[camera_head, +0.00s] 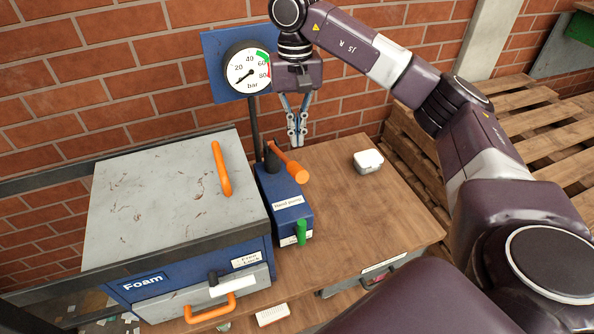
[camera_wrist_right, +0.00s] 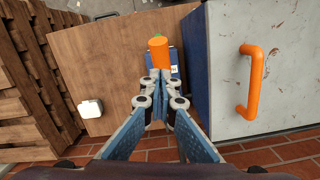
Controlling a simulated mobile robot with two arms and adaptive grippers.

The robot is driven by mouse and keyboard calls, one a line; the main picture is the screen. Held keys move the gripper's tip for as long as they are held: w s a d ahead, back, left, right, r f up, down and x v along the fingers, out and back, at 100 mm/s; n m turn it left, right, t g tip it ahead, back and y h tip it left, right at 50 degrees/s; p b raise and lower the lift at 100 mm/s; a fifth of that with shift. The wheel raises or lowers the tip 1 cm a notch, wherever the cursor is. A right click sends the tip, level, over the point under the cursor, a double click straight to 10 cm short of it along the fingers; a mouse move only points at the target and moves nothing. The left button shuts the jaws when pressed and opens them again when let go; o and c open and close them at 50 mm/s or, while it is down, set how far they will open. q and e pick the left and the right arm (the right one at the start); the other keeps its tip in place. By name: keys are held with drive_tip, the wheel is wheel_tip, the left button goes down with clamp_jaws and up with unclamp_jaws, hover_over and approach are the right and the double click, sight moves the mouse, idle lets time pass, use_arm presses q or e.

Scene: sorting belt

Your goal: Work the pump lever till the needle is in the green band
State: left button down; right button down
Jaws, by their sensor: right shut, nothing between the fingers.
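The blue hand pump (camera_head: 290,207) stands on the wooden table, right of the grey foam box. Its orange-tipped lever (camera_head: 288,162) rises from a black pivot and leans toward the front right. The lever's orange end (camera_wrist_right: 158,54) also shows in the wrist view, beyond my fingertips. The round gauge (camera_head: 247,68) is on a blue panel at the wall; its needle points lower left, below 20, outside the green band near the top right. My right gripper (camera_head: 297,138) is shut and empty, pointing down above and behind the lever, apparently apart from it. My left gripper is not in view.
The grey-lidded foam box (camera_head: 120,230) with orange handles stands left of the pump. A green knob (camera_head: 301,231) is on the pump's front. A small white container (camera_head: 368,161) stands on the wooden table (camera_head: 350,215), with free room around it. Pallets (camera_head: 540,120) are at right.

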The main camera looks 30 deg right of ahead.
sight(297, 165)
drive_tip(key=shift+f, duration=0.1)
drive_tip(key=shift+s+a+f+b, duration=0.1)
drive_tip(key=shift+s+f+b, duration=0.1)
drive_tip(key=shift+f+b, duration=1.25)
drive_tip(key=shift+s+a+f+b, duration=0.15)
drive_tip(key=shift+f+b, duration=0.65)
drive_tip(key=shift+f, duration=1.15)
wheel_tip(297, 165, down, 5)
drive_tip(key=b, duration=0.3)
drive_tip(key=shift+r+b, duration=0.2)
drive_tip(key=shift+b, duration=0.1)
